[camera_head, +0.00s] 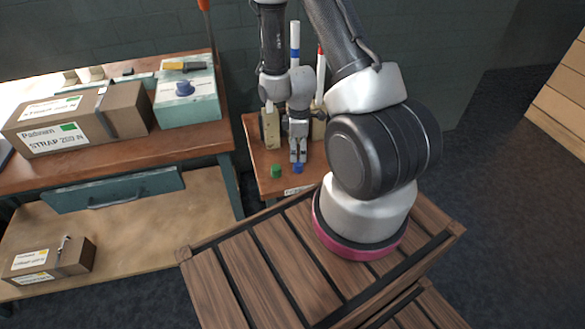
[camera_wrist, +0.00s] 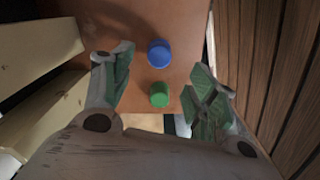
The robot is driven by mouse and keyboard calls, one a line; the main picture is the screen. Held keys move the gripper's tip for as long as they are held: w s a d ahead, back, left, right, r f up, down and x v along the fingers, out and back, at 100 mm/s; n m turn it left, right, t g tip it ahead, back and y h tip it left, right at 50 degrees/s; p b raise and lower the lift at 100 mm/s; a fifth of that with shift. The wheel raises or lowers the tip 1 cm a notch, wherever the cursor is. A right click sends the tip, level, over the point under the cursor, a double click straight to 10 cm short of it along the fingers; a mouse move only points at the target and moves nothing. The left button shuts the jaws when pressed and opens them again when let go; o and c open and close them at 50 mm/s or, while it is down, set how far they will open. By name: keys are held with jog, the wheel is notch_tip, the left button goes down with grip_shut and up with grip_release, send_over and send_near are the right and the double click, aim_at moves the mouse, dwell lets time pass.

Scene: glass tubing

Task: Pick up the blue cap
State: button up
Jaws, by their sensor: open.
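The blue cap (camera_head: 298,168) sits on the small wooden table (camera_head: 262,165), just under the fingertips of my gripper (camera_head: 298,157). In the wrist view the blue cap (camera_wrist: 159,54) stands upright on the brown surface, a little beyond the line between my fingertips. My gripper (camera_wrist: 163,75) is open and empty, with a finger on either side. The green cap (camera_head: 276,171) stands left of the blue cap; in the wrist view the green cap (camera_wrist: 159,95) lies nearer, between the fingers. I cannot tell the exact height of the fingertips.
Pale bottle-like holders with a blue-banded tube (camera_head: 295,40) and a red-topped tube (camera_head: 320,75) stand behind my gripper. A workbench (camera_head: 120,160) at left carries a cardboard box (camera_head: 125,108) and a teal box (camera_head: 190,105). A slatted wooden surface (camera_head: 240,265) lies in front.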

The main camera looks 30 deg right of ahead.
aim_at(298, 163)
jog(key=shift+f, duration=0.25)
notch_tip(298, 163, down, 7)
jog(key=shift+d+f, duration=0.1)
jog(key=shift+f, duration=0.05)
jog(key=c, duration=0.8)
